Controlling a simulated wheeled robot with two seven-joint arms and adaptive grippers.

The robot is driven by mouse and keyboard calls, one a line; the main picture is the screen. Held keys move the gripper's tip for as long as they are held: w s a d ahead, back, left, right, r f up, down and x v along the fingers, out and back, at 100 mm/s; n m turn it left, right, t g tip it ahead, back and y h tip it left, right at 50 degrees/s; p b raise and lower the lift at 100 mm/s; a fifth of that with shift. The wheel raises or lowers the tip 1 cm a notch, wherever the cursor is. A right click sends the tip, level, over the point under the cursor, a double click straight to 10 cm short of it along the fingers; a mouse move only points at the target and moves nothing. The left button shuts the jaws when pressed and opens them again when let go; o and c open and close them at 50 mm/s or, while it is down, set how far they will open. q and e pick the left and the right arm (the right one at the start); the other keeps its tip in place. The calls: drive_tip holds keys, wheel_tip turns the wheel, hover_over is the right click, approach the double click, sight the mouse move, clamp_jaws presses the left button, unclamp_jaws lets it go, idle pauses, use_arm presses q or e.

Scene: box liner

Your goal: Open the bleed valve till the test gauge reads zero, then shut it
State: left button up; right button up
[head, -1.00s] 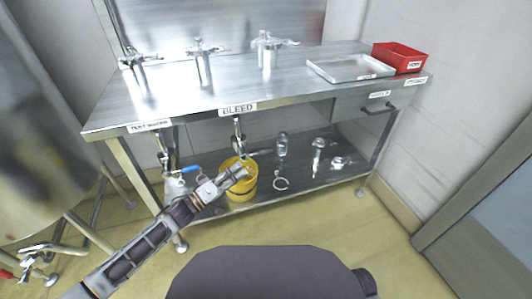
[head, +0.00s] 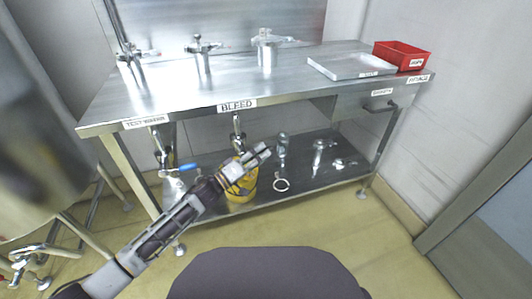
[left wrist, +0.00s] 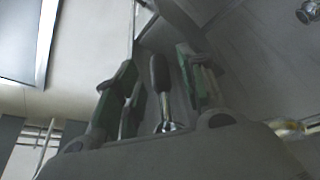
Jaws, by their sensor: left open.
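The BLEED label (head: 237,106) is on the bench's front edge in the head view, with the metal bleed valve pipe (head: 238,124) below it. My left gripper (head: 262,151) is just below and right of that pipe, in front of the yellow bucket (head: 240,192), and hides part of the valve area. In the left wrist view the gripper (left wrist: 158,88) is open. A black-sleeved lever with a metal end (left wrist: 159,72) appears between its fingers; I cannot tell whether they touch it. No gauge dial is readable. My right gripper is out of view.
The TEST WATER label (head: 146,122) and a blue-handled valve (head: 187,167) are left of the bleed valve. The steel bench (head: 265,85) carries metal fittings, a shallow tray (head: 352,66) and a red bin (head: 402,54). The lower shelf (head: 310,180) holds loose metal parts.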

use_arm(q)
drive_tip(key=shift+b+x, duration=0.35)
drive_tip(key=shift+x, duration=1.05)
drive_tip(key=shift+c, duration=0.3)
clamp_jaws()
